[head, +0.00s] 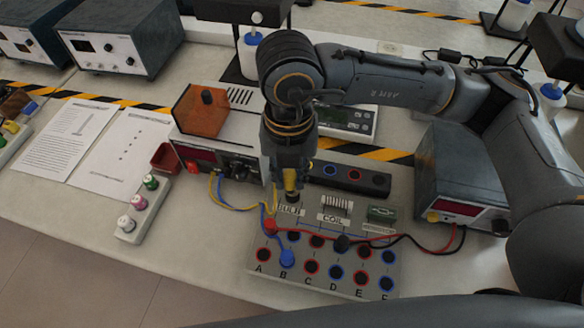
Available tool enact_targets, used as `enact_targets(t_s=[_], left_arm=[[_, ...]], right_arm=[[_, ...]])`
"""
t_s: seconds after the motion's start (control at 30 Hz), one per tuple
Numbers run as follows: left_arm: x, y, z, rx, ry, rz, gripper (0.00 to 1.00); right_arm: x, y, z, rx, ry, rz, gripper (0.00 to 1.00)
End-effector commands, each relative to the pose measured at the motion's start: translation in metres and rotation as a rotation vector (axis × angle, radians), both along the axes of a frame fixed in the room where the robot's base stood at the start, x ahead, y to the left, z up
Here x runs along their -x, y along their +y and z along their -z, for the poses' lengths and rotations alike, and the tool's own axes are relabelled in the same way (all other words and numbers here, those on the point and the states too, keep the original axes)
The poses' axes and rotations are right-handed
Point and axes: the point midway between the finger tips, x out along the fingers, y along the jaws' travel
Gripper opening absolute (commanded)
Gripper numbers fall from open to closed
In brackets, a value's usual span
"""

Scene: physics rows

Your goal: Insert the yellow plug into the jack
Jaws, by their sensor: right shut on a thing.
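The yellow plug (290,181) is held upright, pointing down, in my right gripper (290,172), which is shut on it. The plug is over the back left part of the grey jack board (262,279), near the BULB label. Whether its tip touches the board I cannot tell. The board has a front row of jacks lettered A to F, with more jacks behind. A blue plug (287,259) stands at jack B. A red plug (269,227) and a black plug (341,243) stand in the row behind. My left gripper is not in view.
Yellow and blue wires (229,207) run from the board to a power supply (201,154) at the left. Red and black wires run to another supply (463,206) at the right. A dark jack strip (346,178) lies behind the board. A small post block (143,208) stands left.

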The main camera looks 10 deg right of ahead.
Motion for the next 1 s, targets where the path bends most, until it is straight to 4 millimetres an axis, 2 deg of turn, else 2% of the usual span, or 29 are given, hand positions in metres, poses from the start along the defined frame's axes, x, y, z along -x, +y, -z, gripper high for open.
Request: enact_targets(t_s=[0.37, 1.0], left_arm=[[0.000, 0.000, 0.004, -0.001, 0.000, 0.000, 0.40], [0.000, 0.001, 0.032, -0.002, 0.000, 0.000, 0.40]], right_arm=[[0.004, 0.004, 0.004, -0.001, 0.001, 0.042, 0.00], [0.053, 0.047, 0.031, -0.001, 0.000, 0.671, 0.00]])
